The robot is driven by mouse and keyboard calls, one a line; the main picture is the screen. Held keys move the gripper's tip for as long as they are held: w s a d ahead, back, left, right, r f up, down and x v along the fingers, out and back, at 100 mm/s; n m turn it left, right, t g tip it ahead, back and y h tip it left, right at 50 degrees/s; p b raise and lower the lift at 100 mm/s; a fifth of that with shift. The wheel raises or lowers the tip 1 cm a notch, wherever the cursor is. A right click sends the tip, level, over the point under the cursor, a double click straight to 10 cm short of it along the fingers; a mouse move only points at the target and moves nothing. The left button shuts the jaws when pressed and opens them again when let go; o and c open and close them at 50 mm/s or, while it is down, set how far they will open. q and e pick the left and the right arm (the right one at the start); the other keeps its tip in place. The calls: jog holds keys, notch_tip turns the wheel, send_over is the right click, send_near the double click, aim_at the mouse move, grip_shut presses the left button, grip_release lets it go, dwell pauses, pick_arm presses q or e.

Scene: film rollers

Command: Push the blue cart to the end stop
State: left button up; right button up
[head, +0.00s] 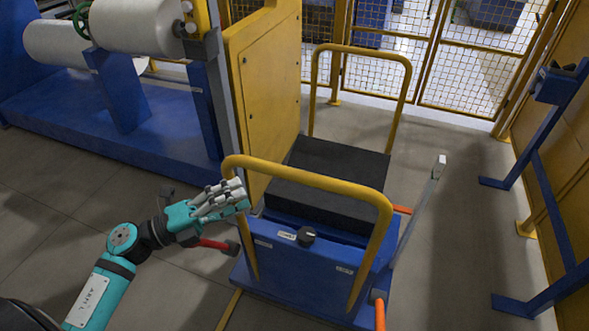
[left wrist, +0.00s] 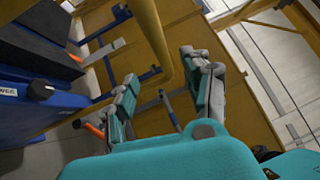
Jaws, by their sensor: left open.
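The blue cart (head: 300,262) stands in the middle of the head view, with a black block (head: 335,170) on top. It has a yellow near handle (head: 310,178) and a yellow far handle (head: 365,54). My left gripper (head: 241,196) is open, at the left end of the near handle. In the left wrist view, the yellow handle (left wrist: 150,38) comes down just beyond the open fingers (left wrist: 160,72), and the cart's blue side (left wrist: 40,115) is at the left. I cannot tell from the head view whether the fingers touch the handle. I cannot clearly identify an end stop.
A blue machine (head: 120,135) with white rollers (head: 140,24) stands at the left, beside a yellow panel (head: 265,85). A yellow mesh fence (head: 400,50) closes the back. Blue stands (head: 560,200) line the right wall.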

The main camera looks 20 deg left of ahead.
aim_at(293, 176)
pick_arm(q)
jog(key=p+x, duration=0.2)
jog(key=x, duration=0.9)
jog(key=shift+w+d, duration=0.15)
jog(key=shift+w, duration=0.2)
jog(key=shift+w+d, duration=0.25)
jog(key=shift+d, duration=0.1)
pick_arm(e)
jog(key=r, duration=0.1)
jog(key=w+r, duration=0.1)
jog(key=r, duration=0.1)
jog(key=shift+w+a, duration=0.15)
jog(key=shift+w, duration=0.15)
jog(key=shift+s+f, duration=0.1)
pick_arm(q)
grip_shut()
